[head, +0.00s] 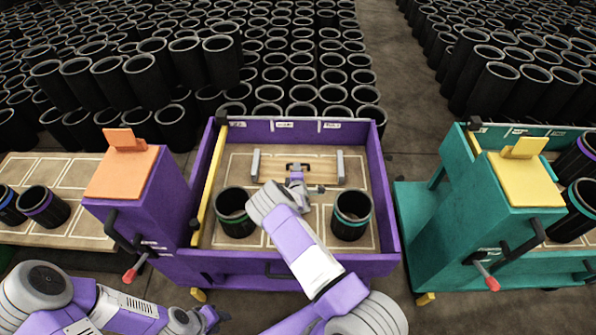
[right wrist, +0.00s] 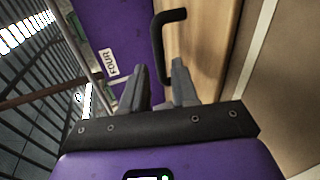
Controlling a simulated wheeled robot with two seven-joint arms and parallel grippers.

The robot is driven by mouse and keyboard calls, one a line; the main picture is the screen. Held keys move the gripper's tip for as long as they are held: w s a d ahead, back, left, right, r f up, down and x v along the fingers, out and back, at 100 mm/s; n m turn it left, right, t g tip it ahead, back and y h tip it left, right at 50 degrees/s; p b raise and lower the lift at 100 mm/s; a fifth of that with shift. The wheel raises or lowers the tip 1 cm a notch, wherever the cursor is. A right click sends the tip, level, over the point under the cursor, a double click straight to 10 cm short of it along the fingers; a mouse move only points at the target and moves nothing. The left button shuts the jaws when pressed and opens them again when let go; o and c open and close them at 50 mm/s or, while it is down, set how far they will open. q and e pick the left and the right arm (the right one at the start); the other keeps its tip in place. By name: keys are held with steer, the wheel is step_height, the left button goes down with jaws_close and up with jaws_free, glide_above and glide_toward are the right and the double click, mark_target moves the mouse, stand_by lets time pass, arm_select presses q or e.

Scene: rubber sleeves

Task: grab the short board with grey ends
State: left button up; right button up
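The short wooden board (head: 325,168) with grey ends lies inside the purple cart (head: 385,215), towards its back. It has a black handle in its middle, which also shows in the right wrist view (right wrist: 157,35). My right gripper (head: 297,168) is over the middle of the board at the handle. In the right wrist view its two grey fingers (right wrist: 161,68) are apart, and the near end of the handle appears between them. Contact is not clear. My left gripper (head: 212,317) is low at the front, left of centre, away from the board; its opening is unclear.
Two black sleeves, one with a green band (head: 236,222) and one with a teal band (head: 351,226), stand in the cart, either side of my right arm. A teal cart (head: 425,215) stands to the right. Many black sleeves (head: 300,75) fill the background.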

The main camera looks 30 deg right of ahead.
steer(key=shift+d+b+x, duration=0.2)
steer(key=shift+b+x, duration=0.45)
steer(key=shift+x, duration=1.2)
steer(key=shift+s, duration=0.1)
steer(key=shift+c, duration=0.4)
jaws_close()
steer(key=shift+r, duration=0.1)
